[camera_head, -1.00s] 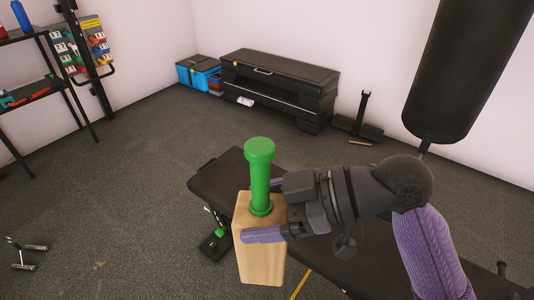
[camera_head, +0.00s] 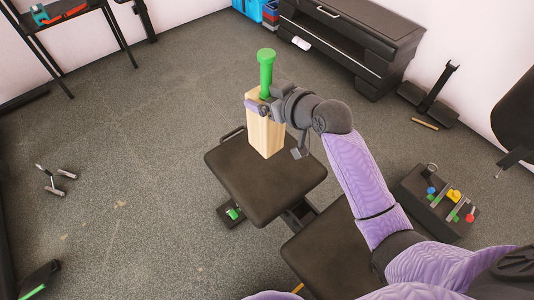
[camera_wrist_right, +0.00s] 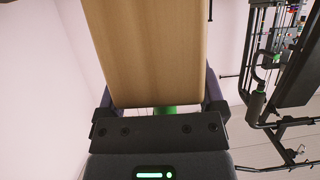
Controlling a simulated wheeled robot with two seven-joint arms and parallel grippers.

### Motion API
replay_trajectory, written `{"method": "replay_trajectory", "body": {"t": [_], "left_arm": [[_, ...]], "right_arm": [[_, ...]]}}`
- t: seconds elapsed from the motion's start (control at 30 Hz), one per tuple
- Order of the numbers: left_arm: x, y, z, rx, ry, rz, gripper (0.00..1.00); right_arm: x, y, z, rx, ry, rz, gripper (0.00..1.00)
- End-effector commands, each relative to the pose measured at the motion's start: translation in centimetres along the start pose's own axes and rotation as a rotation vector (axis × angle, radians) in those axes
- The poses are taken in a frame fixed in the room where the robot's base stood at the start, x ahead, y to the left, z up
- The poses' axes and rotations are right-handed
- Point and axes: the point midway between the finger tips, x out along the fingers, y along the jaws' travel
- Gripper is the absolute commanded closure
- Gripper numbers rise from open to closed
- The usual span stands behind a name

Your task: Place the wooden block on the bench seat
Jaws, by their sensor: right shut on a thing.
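The wooden block (camera_head: 266,137), pale and tall with a green knobbed peg (camera_head: 265,72) on top, stands upright over the far part of the black bench seat (camera_head: 262,192) in the head view. Its base appears to meet the seat; I cannot tell whether it bears its full weight there. My right gripper (camera_head: 260,104) is shut on the block near its top, reaching in from the right. In the right wrist view the block (camera_wrist_right: 147,50) fills the space between the two fingers. My left gripper is not in view.
A second black bench pad (camera_head: 330,255) lies nearer me. A dark box with coloured knobs (camera_head: 438,198) stands at the right. A black cabinet (camera_head: 345,40) stands at the back, and small hand grips (camera_head: 56,180) lie on the left floor.

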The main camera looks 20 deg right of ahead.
Motion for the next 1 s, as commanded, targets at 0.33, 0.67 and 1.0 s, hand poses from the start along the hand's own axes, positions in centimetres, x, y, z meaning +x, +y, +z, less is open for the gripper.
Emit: {"method": "replay_trajectory", "body": {"t": [0.33, 0.67, 1.0], "left_arm": [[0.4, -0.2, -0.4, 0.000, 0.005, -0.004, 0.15], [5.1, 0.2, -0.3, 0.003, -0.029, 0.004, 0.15], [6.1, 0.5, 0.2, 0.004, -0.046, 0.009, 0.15]], "right_arm": [[4.6, -1.5, 2.6, 0.017, 0.000, 0.037, 1.00], [7.3, -1.5, 9.4, 0.019, -0.004, 0.037, 1.00], [7.9, -1.5, 10.9, 0.016, 0.003, 0.038, 1.00]]}}
